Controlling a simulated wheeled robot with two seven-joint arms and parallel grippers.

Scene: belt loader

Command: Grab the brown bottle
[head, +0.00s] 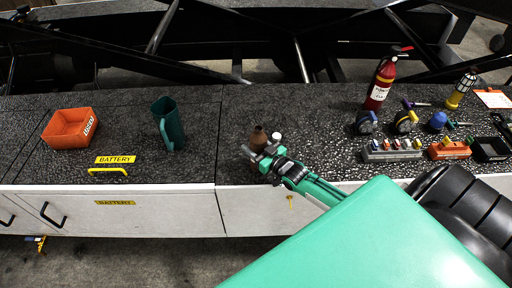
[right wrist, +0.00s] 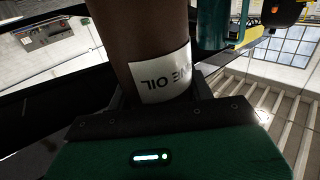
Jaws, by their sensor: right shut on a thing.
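The brown bottle (head: 258,138) stands on the dark speckled counter near its middle in the head view, partly hidden by my right gripper (head: 258,155). In the right wrist view the bottle (right wrist: 140,40) fills the upper middle, with a white label that reads "OIL" upside down. My right gripper (right wrist: 155,100) is shut on the bottle, with its jaws on both sides around the label. Whether the bottle touches the counter is hard to tell. My left gripper is not in view.
A green jug (head: 168,125) and an orange bin (head: 70,128) stand to the left. A red extinguisher (head: 381,82), a yellow lamp (head: 460,90) and several small tools crowd the right. The counter between jug and bottle is clear.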

